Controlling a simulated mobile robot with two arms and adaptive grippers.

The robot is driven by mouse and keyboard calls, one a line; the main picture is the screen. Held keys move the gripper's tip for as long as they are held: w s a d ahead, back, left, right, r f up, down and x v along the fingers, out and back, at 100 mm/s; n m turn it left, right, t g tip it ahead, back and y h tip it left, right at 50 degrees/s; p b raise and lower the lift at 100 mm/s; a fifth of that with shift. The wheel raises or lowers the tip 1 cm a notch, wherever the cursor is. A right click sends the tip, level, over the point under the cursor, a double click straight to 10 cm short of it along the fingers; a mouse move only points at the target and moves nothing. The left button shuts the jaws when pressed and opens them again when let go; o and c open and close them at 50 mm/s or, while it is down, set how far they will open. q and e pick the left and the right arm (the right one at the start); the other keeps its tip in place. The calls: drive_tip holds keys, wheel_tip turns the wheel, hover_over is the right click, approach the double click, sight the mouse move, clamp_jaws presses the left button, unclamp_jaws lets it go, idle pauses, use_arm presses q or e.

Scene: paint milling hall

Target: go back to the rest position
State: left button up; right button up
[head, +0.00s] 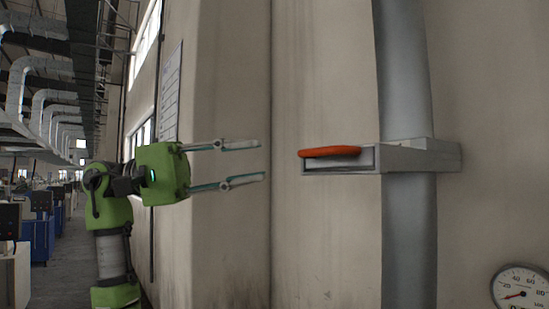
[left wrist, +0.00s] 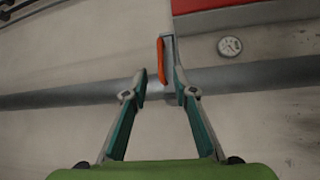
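My left gripper (head: 262,161) comes in from the left in the head view, its green arm bent up behind it. Its two fingers are apart with nothing between them. They point at a red-orange handle (head: 330,152) on a grey bracket (head: 420,157) around a vertical pipe (head: 407,60). A gap separates the fingertips from the handle. In the left wrist view the open fingers (left wrist: 158,92) show from behind, with the orange handle (left wrist: 161,60) ahead, beyond their tips. My right gripper is in neither view.
A pale wall (head: 325,235) stands close ahead. A round gauge (head: 521,288) is at the lower right. A hall aisle (head: 65,265) with blue cabinets (head: 42,238) and overhead ducts (head: 35,75) runs back on the left. The space just around the left gripper is free.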

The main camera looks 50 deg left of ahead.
use_arm(q)
drive_tip(key=shift+s+a+f, duration=0.1)
drive_tip(key=shift+s+a, duration=0.2)
drive_tip(key=shift+a, duration=0.05)
drive_tip(key=shift+w, duration=0.1)
